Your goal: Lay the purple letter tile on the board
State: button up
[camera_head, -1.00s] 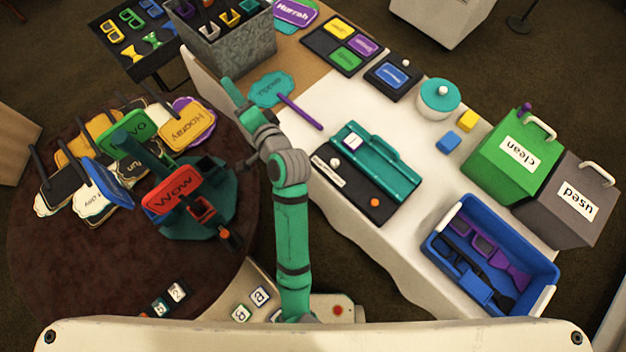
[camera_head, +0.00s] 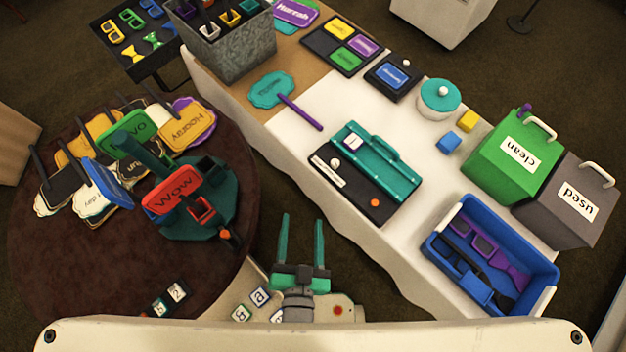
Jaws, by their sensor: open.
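The board lies on the white table and also bears a white label, a white knob and an orange knob. My gripper (camera_head: 302,218) is open and empty, its two teal fingers pointing up the picture. It is over the gap between the tables, below and left of the board and apart from the tile.
More letter tiles (camera_head: 260,296) lie on a beige surface beside my gripper, and several (camera_head: 177,291) on the round brown table's near edge. A blue crate (camera_head: 545,268) with glasses stands at the right. A teal paddle sign (camera_head: 271,89) lies beyond the board.

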jog(key=s+d+r+n, duration=0.2)
jog(key=s+n, duration=0.1)
jog(key=s, duration=0.2)
jog(key=shift+s+d+r+n, duration=0.3)
jog(key=shift+s+d+n, duration=0.05)
jog(key=shift+s+n, duration=0.05)
